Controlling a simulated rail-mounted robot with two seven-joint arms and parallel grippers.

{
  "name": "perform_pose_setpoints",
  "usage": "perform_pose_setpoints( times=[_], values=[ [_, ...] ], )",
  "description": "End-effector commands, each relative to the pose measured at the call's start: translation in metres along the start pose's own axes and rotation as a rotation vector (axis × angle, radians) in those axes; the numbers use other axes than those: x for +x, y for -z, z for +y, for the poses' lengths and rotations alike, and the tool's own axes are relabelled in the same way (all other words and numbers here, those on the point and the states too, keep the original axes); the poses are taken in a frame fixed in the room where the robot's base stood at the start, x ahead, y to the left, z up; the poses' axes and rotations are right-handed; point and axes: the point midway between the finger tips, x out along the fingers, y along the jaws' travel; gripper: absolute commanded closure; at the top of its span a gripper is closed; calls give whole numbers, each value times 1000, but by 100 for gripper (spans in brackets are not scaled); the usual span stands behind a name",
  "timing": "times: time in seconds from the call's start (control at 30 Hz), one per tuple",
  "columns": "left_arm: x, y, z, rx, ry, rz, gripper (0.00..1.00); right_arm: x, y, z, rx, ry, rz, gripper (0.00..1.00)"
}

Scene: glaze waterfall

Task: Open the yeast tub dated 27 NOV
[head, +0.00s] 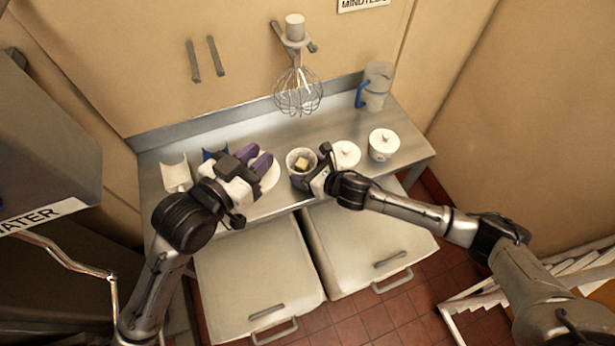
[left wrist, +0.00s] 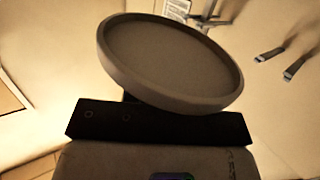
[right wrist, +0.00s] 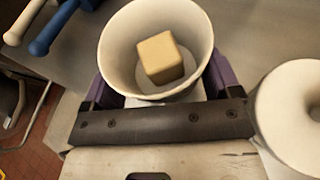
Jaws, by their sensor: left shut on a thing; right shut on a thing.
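An open white tub (head: 297,155) stands on the steel table with a tan yeast block (head: 302,163) inside. In the right wrist view the tub (right wrist: 112,50) sits between the purple fingers of my right gripper (right wrist: 165,92), which is shut on it; the block (right wrist: 160,58) lies at its bottom. My left gripper (head: 257,163) is shut on a round white lid (head: 270,176), left of the tub and apart from it. The lid's hollow underside (left wrist: 170,62) fills much of the left wrist view. I cannot read a date on the tub.
Two lidded white tubs, one near (head: 346,154) and one farther right (head: 384,144), stand right of the open tub. A blue-handled jug (head: 376,86) is at the back right. A white scoop (head: 175,173) and a blue scoop (head: 213,154) lie left. A whisk (head: 298,92) hangs above the table.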

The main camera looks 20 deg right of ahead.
Motion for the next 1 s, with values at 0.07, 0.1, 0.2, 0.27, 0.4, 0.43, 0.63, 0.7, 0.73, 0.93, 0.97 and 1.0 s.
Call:
perform_pose_setpoints(
  times=[0.07, 0.1, 0.2, 0.27, 0.4, 0.43, 0.63, 0.7, 0.73, 0.93, 0.97, 1.0],
  values=[
    [0, -1, 0, 0, 0, 0, 100, 2, 6, 0, 2, 0, 2, 59],
    [0, -2, 0, 0, 0, 0, 100, 4, 11, 0, 3, 0, 3, 59],
    [1, -4, 0, 0, 0, 0, 100, 9, 23, 0, 4, 0, 3, 59],
    [1, -5, 0, 0, 0, 0, 100, 12, 30, -1, 4, -1, 2, 59],
    [1, -5, 0, 0, 0, 0, 100, 14, 36, -2, 0, 0, 1, 59],
    [1, -5, 0, 0, 0, 0, 100, 14, 36, -2, 0, -1, 0, 59],
    [1, -6, 0, 0, 0, 0, 100, 14, 36, -2, -1, 0, 1, 59],
    [1, -7, 0, 0, 0, 0, 100, 15, 38, -2, 0, -1, 1, 59],
    [1, -7, 0, 0, 0, 0, 100, 16, 39, -2, 0, -1, 1, 59],
    [1, -6, 0, 0, 0, 0, 100, 15, 39, -2, 1, -1, 1, 0],
    [1, -6, 0, 0, 0, 0, 100, 15, 39, -2, 1, -1, 1, 0],
    [1, -6, 0, 0, 0, 0, 100, 15, 39, -2, 1, -1, 1, 0]
  ],
)
